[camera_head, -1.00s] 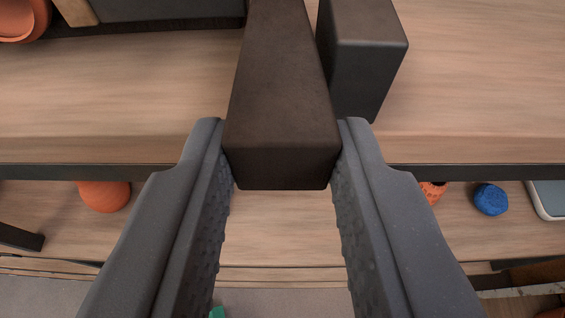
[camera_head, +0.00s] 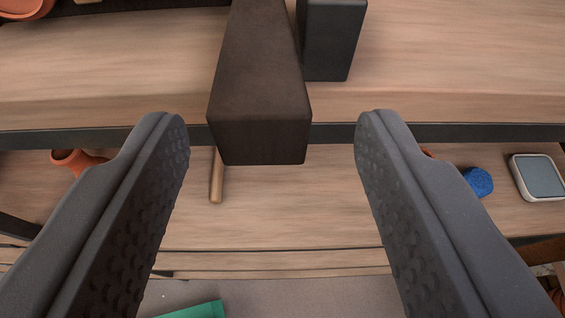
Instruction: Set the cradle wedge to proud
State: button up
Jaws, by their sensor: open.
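A dark brown block, seemingly the cradle wedge (camera_head: 262,85), lies on the upper wooden shelf (camera_head: 440,85) and its near end juts out past the shelf's front edge. A dark grey block (camera_head: 332,40) sits close along its right side, further back. My gripper (camera_head: 273,125) is open, with one finger on each side of the wedge's near end and a clear gap to both. The wedge's far end is cut off by the top of the picture.
The lower shelf holds an orange clay piece (camera_head: 75,160), a wooden rod (camera_head: 216,178), a blue object (camera_head: 478,181) and a pale-framed grey device (camera_head: 538,177). A green item (camera_head: 195,310) lies at the bottom. The upper shelf is bare to the right.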

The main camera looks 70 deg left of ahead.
jog(key=b+v, duration=0.1)
jog(key=v, duration=1.1)
jog(key=shift+s+d, duration=0.2)
jog(key=shift+d, duration=0.1)
jog(key=shift+b, duration=0.3)
jog(key=s+d+f+m+t+h+b, duration=0.5)
jog(key=f+m+t+h+b, duration=0.3)
jog(key=m+t+h+b, duration=0.4)
jog(key=shift+s+f+m+h+b, duration=0.2)
jog(key=shift+s+m+h+b, duration=0.25)
jog(key=shift+m, duration=1.05)
jog(key=shift+w, duration=0.1)
